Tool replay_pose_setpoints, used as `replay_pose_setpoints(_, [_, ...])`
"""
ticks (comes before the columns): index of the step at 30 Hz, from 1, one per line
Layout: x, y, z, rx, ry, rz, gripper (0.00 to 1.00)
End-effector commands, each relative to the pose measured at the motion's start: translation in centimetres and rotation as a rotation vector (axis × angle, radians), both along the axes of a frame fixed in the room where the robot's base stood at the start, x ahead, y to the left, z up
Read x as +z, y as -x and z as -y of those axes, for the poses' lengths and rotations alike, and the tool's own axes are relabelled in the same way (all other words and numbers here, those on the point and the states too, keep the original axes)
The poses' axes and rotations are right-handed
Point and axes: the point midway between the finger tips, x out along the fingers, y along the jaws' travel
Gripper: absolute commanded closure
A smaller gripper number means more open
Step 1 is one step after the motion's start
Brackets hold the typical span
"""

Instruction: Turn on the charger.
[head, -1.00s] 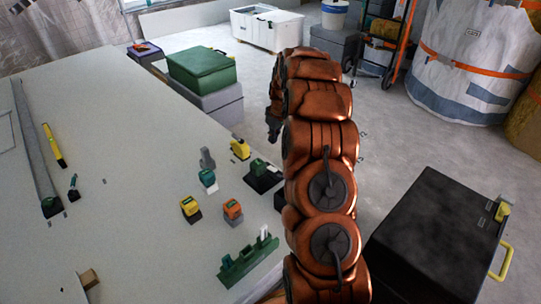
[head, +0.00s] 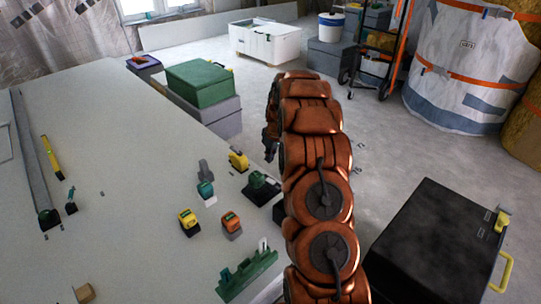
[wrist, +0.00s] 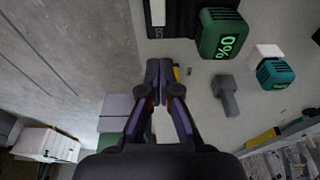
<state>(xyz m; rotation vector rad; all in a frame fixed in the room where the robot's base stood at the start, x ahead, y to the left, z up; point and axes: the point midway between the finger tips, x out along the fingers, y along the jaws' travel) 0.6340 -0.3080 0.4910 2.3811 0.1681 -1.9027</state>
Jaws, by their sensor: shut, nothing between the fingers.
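The charger (head: 268,194) is a black unit at the right edge of the large pale table, with a green battery (head: 257,180) on it. I cannot make out a switch. My gripper (wrist: 158,72) is shut and empty, with its fingertips below the charger in that picture; I cannot tell the height gap. In the head view my gripper (head: 270,146) is a small dark shape left of my arm, beyond the charger.
Near the charger are a teal battery (head: 206,190), yellow battery (head: 188,220), orange battery (head: 231,223), yellow tool (head: 238,160) and green rack (head: 247,275). A green case (head: 200,85) stands past the table's far edge. A black box (head: 430,245) stands right; floor between is clear.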

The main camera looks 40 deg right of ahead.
Motion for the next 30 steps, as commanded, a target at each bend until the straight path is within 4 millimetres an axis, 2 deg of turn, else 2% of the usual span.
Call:
replay_pose_setpoints(3, [-2.5,-0.3,-0.1,0.0,-0.003,-0.004,1.0])
replay_pose_setpoints(10, [-6.4,-1.3,-0.2,0.0,0.0,-0.002,1.0])
replay_pose_setpoints(15, [-9.0,-0.8,-0.2,0.001,-0.002,-0.004,1.0])
replay_pose_setpoints(20, [-10.1,-0.6,-0.1,-0.001,-0.002,-0.003,1.0])
replay_pose_setpoints(30, [-10.1,-0.7,-0.1,-0.001,-0.001,-0.001,1.0])
